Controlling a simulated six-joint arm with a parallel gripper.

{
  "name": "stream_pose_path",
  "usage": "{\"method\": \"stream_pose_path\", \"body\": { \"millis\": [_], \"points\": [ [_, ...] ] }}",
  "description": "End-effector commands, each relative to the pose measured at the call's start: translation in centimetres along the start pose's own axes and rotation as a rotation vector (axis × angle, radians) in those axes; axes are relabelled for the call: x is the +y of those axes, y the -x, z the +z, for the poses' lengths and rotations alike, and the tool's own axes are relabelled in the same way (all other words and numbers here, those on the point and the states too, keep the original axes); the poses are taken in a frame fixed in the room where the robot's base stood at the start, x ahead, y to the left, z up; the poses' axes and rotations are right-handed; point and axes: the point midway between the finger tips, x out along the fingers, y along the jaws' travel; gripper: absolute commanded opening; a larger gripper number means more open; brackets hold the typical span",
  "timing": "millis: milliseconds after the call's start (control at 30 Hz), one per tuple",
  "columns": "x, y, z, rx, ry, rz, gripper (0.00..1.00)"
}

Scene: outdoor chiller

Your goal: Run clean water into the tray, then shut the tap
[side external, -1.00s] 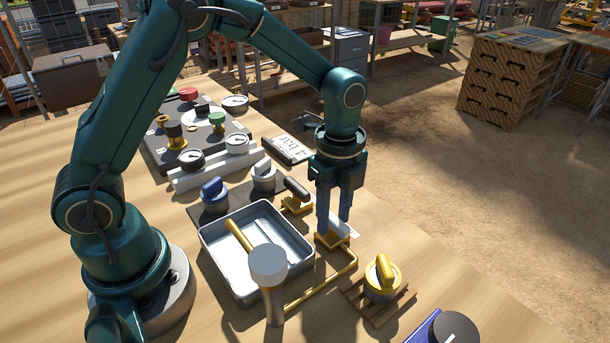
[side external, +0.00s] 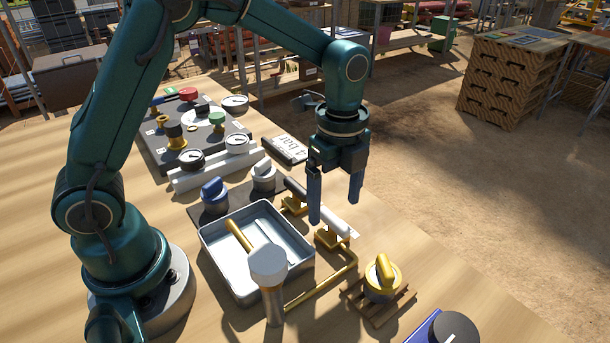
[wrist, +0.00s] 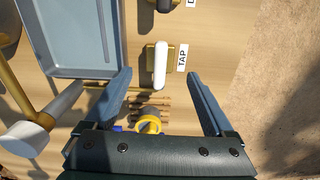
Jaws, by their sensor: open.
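The tap has a white lever on a brass base (side external: 330,238); in the wrist view the lever (wrist: 160,66) stands upright in the picture beside a TAP label (wrist: 182,58). My gripper (side external: 335,211) is open and empty above the tap. In the wrist view its fingers (wrist: 160,77) are wide apart, one on each side of the lever's line, touching nothing visible. The grey metal tray (side external: 222,272) is left of the tap. A brass spout (side external: 239,235) on a white-headed post (side external: 268,262) reaches over it. I see no clear stream; whether water lies in the tray I cannot tell.
A second tap with a dark lever (side external: 296,187) stands just behind. Blue (side external: 214,193) and white (side external: 263,175) knobs are behind the tray. A yellow-handled valve (side external: 382,277) sits on slats in front right. A gauge panel (side external: 155,145) is at the back.

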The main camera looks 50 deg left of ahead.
Motion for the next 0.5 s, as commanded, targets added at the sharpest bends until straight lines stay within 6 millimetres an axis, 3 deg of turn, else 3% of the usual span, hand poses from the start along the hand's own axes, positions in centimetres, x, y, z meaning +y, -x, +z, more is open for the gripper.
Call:
{"method": "stream_pose_path", "body": {
  "millis": [300, 500],
  "points": [
    [-0.1, 3.3, 0.0, 0.0, 0.0, -0.003, 0.88],
    [0.0, 3.7, 0.0, 0.0, 0.0, 0.0, 0.88]
  ]
}}
